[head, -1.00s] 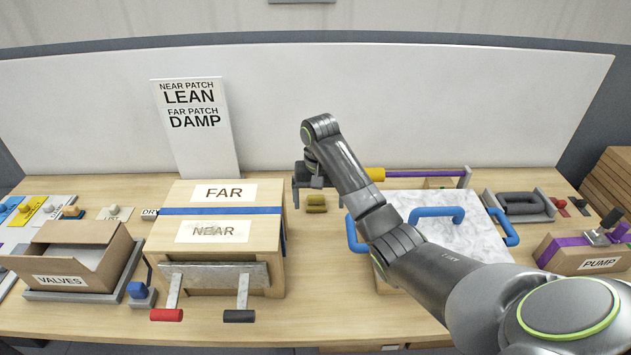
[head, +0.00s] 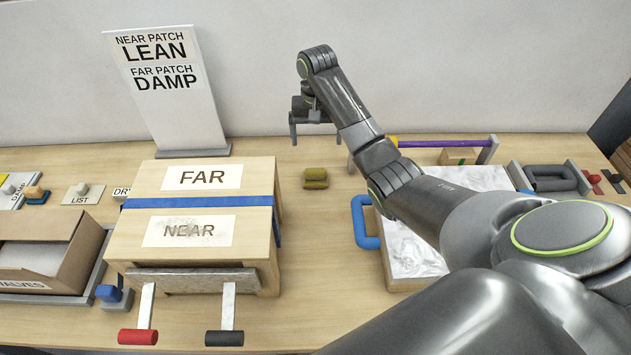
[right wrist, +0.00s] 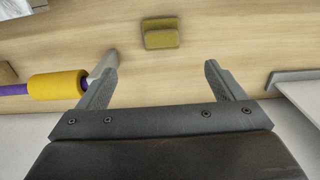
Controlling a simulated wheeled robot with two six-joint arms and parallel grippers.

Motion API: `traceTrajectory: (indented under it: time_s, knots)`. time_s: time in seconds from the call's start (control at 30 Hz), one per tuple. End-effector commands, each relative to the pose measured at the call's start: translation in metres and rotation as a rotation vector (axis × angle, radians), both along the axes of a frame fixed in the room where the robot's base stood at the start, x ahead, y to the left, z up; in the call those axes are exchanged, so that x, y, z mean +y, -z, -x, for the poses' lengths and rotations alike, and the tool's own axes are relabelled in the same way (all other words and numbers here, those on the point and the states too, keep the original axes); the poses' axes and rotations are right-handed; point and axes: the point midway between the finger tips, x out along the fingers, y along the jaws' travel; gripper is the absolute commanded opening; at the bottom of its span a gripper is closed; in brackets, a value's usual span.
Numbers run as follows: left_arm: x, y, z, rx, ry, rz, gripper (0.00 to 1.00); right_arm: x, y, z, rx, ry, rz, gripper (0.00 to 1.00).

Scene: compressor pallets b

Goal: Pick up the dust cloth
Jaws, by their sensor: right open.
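The dust cloth appears to be the small folded olive-yellow piece (head: 316,178) lying on the bare table, right of the wooden box. In the right wrist view it (right wrist: 160,33) shows just ahead of my fingertips, roughly centred between them. My right gripper (head: 316,138) is open and empty, with its fingers apart on the far side of the cloth and not touching it. The open fingers also show in the right wrist view (right wrist: 162,62). My left gripper is not in view.
The wooden box (head: 125,245) with FAR and NEAR patches stands left of the cloth. A marbled slab with blue handles (head: 362,222) stands to the right, partly behind my arm. A yellow roller on a purple rod (right wrist: 57,86) is beside my gripper. Table around the cloth is clear.

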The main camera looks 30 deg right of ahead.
Motion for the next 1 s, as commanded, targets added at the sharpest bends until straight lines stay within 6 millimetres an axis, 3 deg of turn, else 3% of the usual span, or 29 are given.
traceTrajectory:
  time_s: [0.03,0.33,0.6,0.83,1.0]
  knots:
    - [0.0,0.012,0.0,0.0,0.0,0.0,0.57,0.0,0.012,0.0,0.0,0.0,0.0,0.89]
    - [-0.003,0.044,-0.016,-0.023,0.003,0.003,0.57,0.0,0.045,0.0,0.0,0.0,0.0,0.89]
    - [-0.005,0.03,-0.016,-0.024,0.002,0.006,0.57,0.0,0.081,0.0,0.003,0.0,-0.001,0.89]
    - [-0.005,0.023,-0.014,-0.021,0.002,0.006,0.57,0.002,0.097,0.002,0.003,0.001,0.0,0.89]
    - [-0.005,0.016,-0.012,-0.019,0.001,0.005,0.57,0.005,0.123,0.003,0.003,0.0,0.0,0.89]
